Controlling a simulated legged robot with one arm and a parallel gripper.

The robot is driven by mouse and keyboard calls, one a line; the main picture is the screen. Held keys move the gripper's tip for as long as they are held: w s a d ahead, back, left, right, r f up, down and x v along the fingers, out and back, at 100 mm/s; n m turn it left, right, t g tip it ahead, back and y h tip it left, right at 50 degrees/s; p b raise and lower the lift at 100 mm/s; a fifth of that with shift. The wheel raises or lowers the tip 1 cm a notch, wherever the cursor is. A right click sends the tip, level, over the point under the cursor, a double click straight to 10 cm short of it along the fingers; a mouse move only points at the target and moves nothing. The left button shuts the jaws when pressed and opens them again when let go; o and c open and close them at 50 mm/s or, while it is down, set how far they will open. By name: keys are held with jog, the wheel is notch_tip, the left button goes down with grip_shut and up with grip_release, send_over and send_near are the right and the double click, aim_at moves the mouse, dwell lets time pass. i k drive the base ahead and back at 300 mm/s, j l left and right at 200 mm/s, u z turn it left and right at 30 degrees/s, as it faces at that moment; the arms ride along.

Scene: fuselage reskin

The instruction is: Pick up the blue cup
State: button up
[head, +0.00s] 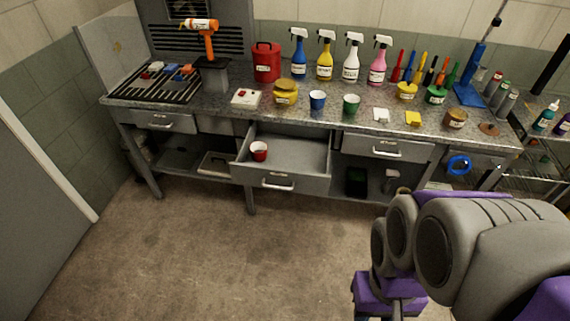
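The blue cup (317,100) stands upright on the grey speckled worktop (225,104), near its front edge, above the open drawer. A green cup (350,104) stands a little to its right and a yellow lidded pot (285,93) to its left. My arm fills the lower right of the head view, well apart from the cup and nearer to me. My gripper is not clearly visible; the lower end of the arm runs out of the bottom of the picture.
An open drawer (296,155) juts out below the cup and holds a red cup (259,151). Several spray bottles, including a blue one (299,56), stand behind. The floor (200,250) in front is clear.

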aim_at(317, 97)
jog(key=i+l+z, duration=0.1)
jog(key=i, duration=0.7)
jog(key=i+l+z, duration=0.1)
jog(key=i, duration=0.65)
